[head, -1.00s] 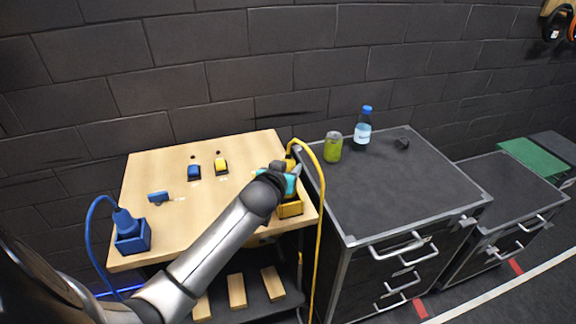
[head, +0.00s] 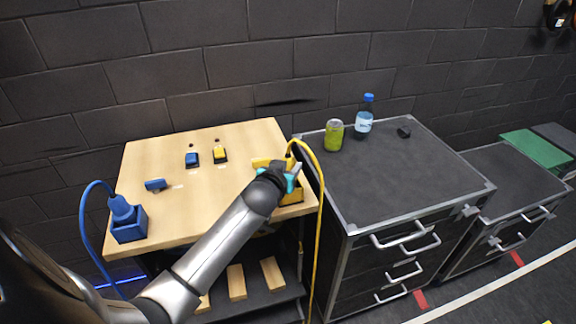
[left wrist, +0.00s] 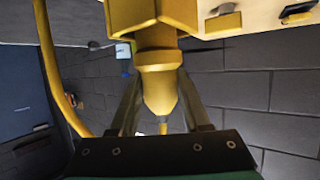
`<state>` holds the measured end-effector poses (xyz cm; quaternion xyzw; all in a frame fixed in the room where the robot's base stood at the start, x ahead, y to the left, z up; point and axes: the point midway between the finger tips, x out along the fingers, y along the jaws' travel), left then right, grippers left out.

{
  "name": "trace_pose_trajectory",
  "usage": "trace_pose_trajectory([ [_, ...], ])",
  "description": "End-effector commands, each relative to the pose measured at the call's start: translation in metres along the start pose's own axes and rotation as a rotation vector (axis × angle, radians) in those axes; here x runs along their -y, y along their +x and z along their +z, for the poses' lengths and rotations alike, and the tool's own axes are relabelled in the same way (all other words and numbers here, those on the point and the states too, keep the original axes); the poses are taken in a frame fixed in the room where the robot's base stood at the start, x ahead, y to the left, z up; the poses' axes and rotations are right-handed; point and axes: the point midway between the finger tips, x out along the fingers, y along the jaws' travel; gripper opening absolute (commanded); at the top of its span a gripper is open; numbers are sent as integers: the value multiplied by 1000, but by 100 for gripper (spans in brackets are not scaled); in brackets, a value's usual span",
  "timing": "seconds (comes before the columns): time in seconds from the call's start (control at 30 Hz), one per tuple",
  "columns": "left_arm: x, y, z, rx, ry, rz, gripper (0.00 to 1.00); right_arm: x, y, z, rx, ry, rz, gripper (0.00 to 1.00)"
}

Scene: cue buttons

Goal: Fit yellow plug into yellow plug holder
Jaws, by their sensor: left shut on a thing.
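My left gripper (head: 293,178) is at the right front corner of the wooden table, shut on the yellow plug. In the left wrist view the yellow plug (left wrist: 160,85) sits between the two fingers, its narrow cable end towards the wrist. Its far end meets a wider yellow block at the top edge, apparently the yellow plug holder (left wrist: 150,14). I cannot tell how deep the plug sits. In the head view the yellow holder (head: 291,200) shows below the gripper, while the gripper hides most of the plug.
A yellow cable (head: 320,215) loops down past the table's right edge. A blue plug stands in a blue holder (head: 130,230) at the left front. Blue (head: 192,160) and yellow (head: 220,155) buttons are at the back. A dark cabinet (head: 385,180) stands close on the right.

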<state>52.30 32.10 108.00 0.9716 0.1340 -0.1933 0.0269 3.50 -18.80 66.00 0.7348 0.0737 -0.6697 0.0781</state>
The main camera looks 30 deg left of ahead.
Motion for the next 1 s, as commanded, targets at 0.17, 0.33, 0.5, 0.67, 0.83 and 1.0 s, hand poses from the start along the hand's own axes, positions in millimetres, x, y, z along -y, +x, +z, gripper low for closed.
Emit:
trace_pose_trajectory([
  [0.17,0,0,0,-2,-1,0,0,0,1,0,0,0,0,0],
  [0.33,0,2,3,-2,-1,0,0,0,2,1,1,0,1,0],
  [0.5,0,3,6,-3,-1,1,0,0,4,1,1,0,1,0],
  [0.67,0,4,9,-2,-1,0,0,0,5,1,1,0,1,0],
  [0.83,0,5,10,-2,-1,0,0,0,6,1,1,0,1,0],
  [1.0,0,4,10,-2,-1,0,49,0,6,1,1,0,1,0],
])
